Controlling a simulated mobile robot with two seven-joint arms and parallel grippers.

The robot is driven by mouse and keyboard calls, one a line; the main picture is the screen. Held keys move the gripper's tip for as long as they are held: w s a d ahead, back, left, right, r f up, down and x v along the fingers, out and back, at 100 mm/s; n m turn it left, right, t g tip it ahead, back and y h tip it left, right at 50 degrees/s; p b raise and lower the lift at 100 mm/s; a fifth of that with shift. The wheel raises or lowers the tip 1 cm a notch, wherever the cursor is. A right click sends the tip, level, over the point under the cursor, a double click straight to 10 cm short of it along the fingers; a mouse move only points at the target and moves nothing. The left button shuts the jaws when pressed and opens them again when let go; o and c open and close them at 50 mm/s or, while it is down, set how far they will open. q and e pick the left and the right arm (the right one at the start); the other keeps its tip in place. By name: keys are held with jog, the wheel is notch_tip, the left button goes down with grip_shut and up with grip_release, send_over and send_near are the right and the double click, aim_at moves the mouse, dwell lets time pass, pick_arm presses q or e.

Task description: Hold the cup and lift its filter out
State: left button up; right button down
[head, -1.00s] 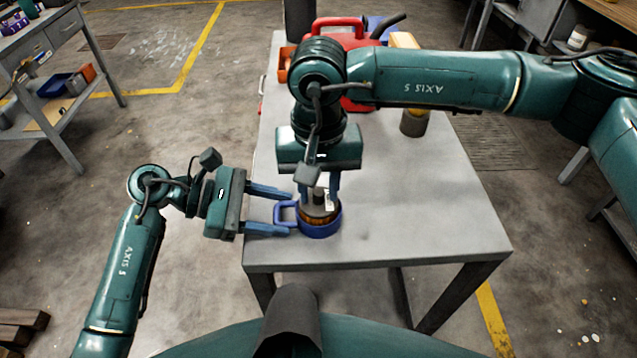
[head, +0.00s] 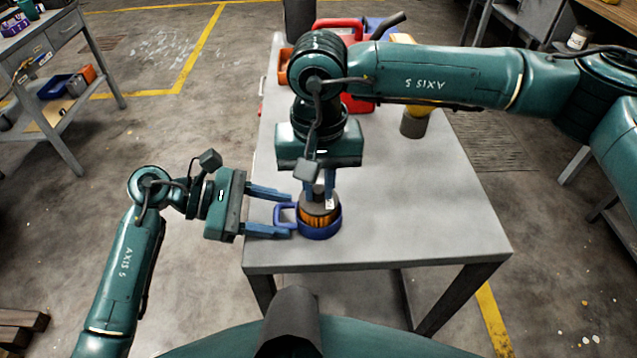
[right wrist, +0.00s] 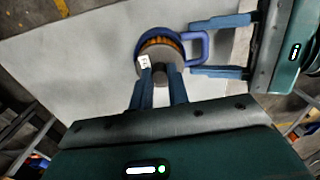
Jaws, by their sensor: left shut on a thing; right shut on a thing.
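The blue cup (head: 320,233) stands near the front edge of the grey table, its handle (head: 284,213) to the left. My left gripper (head: 292,213) is shut on that handle from the left. The filter (head: 318,214), with orange pleats and a dark grey top with a white label, sits partly raised in the cup. My right gripper (head: 319,190) reaches down from above and is shut on the knob on the filter's top. In the right wrist view, the filter (right wrist: 160,52) lies over the cup (right wrist: 139,48), and my left gripper (right wrist: 200,47) is at the handle.
A red container (head: 340,28) and a dark cylinder with a yellow upper part (head: 413,122) stand at the back of the table (head: 420,215). The table's right side is clear. A workbench (head: 60,40) stands at far left.

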jog(key=shift+r, duration=0.35)
jog(key=shift+r, duration=2.25)
pick_arm(q)
jog(key=o, duration=1)
jog(key=shift+o, duration=0.2)
